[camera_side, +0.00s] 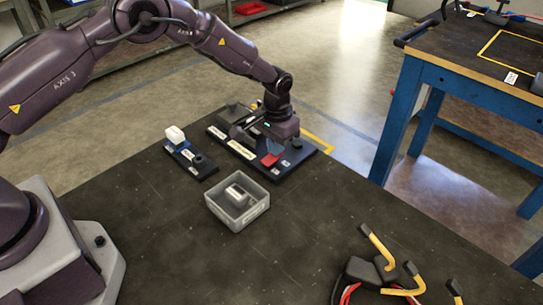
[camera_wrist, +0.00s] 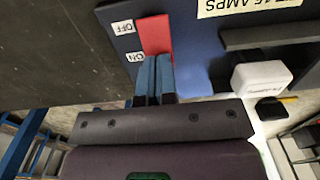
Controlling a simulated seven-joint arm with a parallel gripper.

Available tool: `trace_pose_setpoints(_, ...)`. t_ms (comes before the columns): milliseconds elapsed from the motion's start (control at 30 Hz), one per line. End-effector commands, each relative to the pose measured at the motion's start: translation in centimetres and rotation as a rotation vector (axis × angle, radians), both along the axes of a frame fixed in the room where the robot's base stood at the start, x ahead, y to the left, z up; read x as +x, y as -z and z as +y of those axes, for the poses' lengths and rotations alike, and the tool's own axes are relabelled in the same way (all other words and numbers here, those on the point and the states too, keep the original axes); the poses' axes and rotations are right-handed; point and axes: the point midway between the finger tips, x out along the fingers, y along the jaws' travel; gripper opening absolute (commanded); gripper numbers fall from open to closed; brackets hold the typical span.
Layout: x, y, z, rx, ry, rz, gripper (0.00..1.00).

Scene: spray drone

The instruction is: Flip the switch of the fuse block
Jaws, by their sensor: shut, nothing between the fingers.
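The fuse block (camera_side: 290,172) is a dark board at the far edge of the black table. Its red switch (camera_side: 270,160) shows just below my gripper (camera_side: 271,147). In the wrist view, the red switch (camera_wrist: 155,33) lies between the blue-grey panel and the "OFF" (camera_wrist: 122,27) and "ON" (camera_wrist: 133,57) labels. My gripper (camera_wrist: 155,58) is shut and empty, its two fingers side by side over the "ON" end of the red switch. The fingertips hide that end, and I cannot tell whether they touch it.
A grey open bin (camera_side: 212,207) holding a grey part stands in front of the fuse block. A small board (camera_side: 190,160) with a white block (camera_side: 175,134) lies to its left. Yellow hooked pieces (camera_side: 377,247) lie front right. A blue-legged bench (camera_side: 405,115) stands beyond a gap.

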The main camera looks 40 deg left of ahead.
Motion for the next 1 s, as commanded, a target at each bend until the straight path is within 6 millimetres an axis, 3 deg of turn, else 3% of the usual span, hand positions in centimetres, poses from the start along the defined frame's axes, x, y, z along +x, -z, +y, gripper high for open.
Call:
trace_pose_setpoints(567,0.0,0.6,0.0,0.000,0.000,-0.001,0.00)
trace_pose_setpoints(1000,0.1,-2.8,0.0,0.000,0.000,-0.002,0.00)
